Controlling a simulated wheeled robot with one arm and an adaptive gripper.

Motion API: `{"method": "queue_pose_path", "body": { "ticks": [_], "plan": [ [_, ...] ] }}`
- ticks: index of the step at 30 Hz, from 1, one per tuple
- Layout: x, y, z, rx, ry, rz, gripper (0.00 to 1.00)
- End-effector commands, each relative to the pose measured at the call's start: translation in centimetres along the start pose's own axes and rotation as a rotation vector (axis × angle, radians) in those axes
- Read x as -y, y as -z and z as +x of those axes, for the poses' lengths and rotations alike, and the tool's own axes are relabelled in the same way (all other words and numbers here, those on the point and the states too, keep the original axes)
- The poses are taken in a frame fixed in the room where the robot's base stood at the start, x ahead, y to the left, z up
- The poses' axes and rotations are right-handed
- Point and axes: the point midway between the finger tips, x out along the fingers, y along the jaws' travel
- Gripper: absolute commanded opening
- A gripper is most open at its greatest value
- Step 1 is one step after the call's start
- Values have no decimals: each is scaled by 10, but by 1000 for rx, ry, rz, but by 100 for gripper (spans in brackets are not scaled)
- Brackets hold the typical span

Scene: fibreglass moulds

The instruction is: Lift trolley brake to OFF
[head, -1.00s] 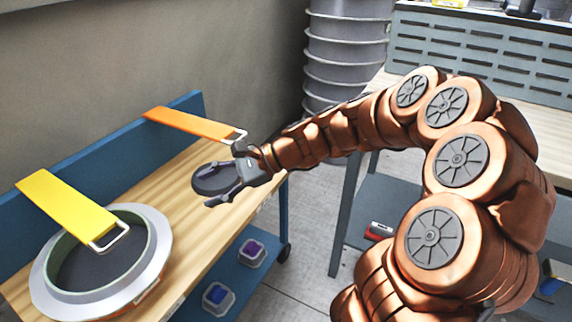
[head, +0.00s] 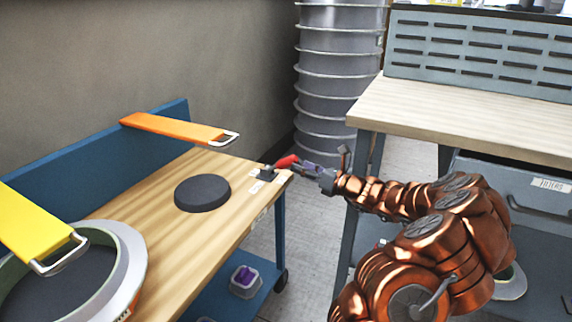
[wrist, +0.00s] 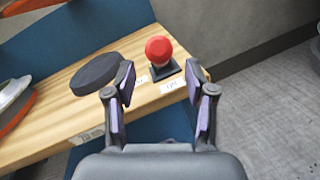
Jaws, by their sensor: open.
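The trolley brake is a red-ended lever (head: 286,161) on a small dark base at the right front corner of the trolley's wooden top (head: 160,225). In the wrist view its round red end (wrist: 158,50) points towards the camera, and the dark base shows beneath it. Small white labels (wrist: 172,86) lie beside the base; I cannot read them surely. My gripper (wrist: 160,82) is open, its purple-padded fingers to either side of the red end in the picture. In the head view my gripper (head: 306,168) is just right of the lever; I cannot tell if they touch.
A black disc (head: 203,193) lies on the trolley top. A round mould (head: 133,262) sits at the left, with a yellow strap (head: 30,226) above it. An orange strap (head: 175,129) sticks out from the blue back panel. A workbench (head: 450,115) stands at the right.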

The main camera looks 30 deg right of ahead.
Motion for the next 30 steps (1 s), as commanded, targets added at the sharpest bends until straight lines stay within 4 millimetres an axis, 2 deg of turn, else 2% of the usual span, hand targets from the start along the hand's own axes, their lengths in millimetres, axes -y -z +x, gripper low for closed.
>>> {"method": "queue_pose_path", "body": {
  "ticks": [9,15,27,30],
  "plan": [
    [-2,3,42,-3,-5,-1,55],
    [-1,2,60,-2,-3,-1,55],
    [-1,0,66,-1,-3,-1,55],
    [-1,0,66,-1,-3,-1,45]
  ]
}}
